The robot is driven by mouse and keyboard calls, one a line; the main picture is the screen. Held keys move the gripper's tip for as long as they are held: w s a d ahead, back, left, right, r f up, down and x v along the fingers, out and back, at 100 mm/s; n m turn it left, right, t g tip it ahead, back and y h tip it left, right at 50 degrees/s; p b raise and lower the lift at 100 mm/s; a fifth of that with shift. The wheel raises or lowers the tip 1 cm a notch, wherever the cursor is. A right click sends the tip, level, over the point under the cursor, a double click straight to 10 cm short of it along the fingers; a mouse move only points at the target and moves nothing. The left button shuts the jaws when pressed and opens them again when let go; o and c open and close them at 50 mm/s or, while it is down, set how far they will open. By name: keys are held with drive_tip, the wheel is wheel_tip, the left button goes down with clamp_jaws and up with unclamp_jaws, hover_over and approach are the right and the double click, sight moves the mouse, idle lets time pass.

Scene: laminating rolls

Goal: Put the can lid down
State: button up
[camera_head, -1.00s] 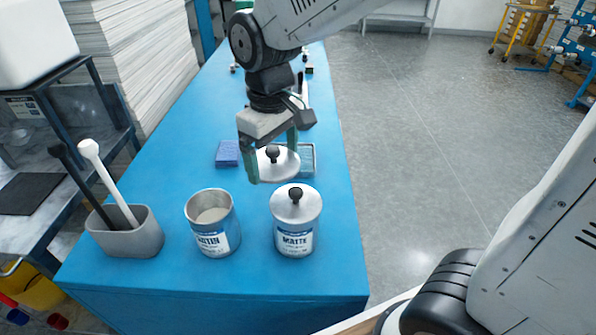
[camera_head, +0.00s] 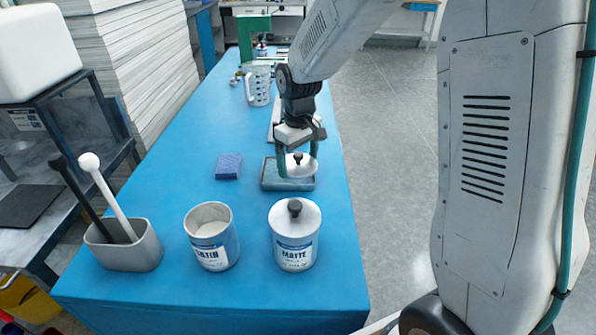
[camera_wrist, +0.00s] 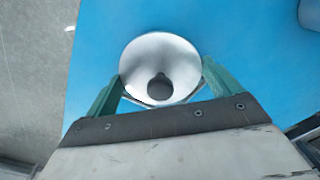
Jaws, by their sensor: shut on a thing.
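The can lid (camera_head: 302,168) is a pale metal disc with a black knob. My gripper (camera_head: 298,165) has its green fingers on either side of it and is shut on it. In the wrist view the lid (camera_wrist: 150,52) sits between the fingertips, its knob facing the camera. In the head view it appears over the right part of a shallow grey tray (camera_head: 267,182); I cannot tell whether it touches. The open SATIN can (camera_head: 217,255) stands at the front without a lid. The MATTE can (camera_head: 295,255) beside it has its lid on.
A blue sponge (camera_head: 228,167) lies left of the tray. A grey holder (camera_head: 135,255) with two handled tools stands at the front left. A clear jug (camera_head: 259,84) stands farther back. The blue table (camera_head: 180,175) is free between the sponge and the cans.

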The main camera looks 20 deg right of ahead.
sight(299, 164)
drive_tip(key=shift+f, duration=1.8)
drive_tip(key=shift+f, duration=0.35)
drive_tip(key=o, duration=0.7)
drive_tip(key=shift+r, duration=0.15)
